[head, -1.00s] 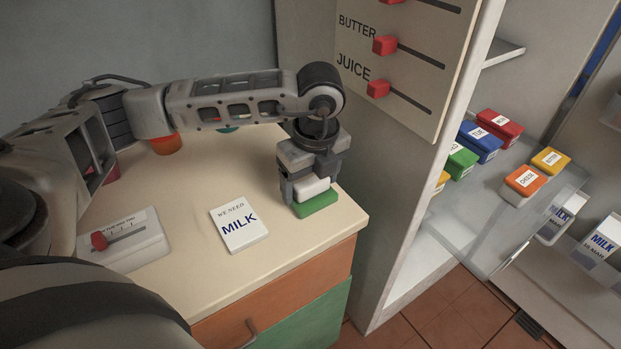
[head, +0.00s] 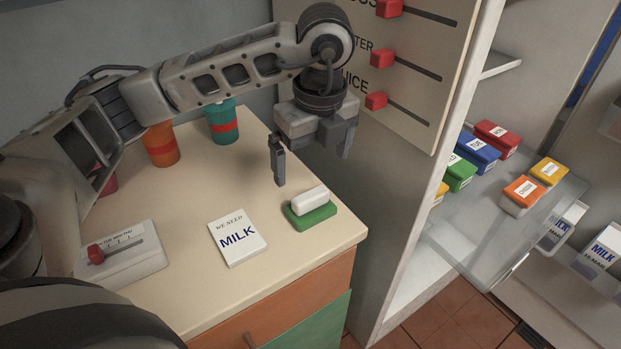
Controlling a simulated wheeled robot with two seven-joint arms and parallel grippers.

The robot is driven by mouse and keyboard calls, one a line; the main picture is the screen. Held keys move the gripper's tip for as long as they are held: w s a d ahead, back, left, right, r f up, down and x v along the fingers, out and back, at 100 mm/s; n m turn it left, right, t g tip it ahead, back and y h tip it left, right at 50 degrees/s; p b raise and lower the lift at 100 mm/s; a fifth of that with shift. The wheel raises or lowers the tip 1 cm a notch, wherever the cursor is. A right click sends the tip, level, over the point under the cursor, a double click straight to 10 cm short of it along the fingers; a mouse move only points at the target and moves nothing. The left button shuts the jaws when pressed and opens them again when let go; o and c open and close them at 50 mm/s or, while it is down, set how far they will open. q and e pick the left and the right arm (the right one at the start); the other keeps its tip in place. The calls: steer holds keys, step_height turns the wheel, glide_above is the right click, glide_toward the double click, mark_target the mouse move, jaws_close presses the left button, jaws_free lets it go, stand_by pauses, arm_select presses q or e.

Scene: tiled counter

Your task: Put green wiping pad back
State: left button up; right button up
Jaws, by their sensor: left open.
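The green wiping pad (head: 312,217) has a white block-shaped handle (head: 310,200) on top. It lies flat on the cream counter top (head: 185,290) near its right front corner, beside the white milk note. My left gripper (head: 312,168) is open and empty. It hangs above and behind the pad, clear of it, with its fingers pointing down. My right gripper does not show.
A milk note card (head: 238,238) lies left of the pad. A slider box (head: 122,255) stands at the counter's left. An orange cup (head: 160,146) and a teal cup (head: 222,122) stand behind. A slider board and open fridge are on the right.

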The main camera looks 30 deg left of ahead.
arm_select(q)
step_height(320, 180, up, 3)
steer(key=shift+s+d, duration=0.1)
steer(key=shift+d, duration=0.05)
steer(key=shift+r, duration=0.1)
stand_by(0.4)
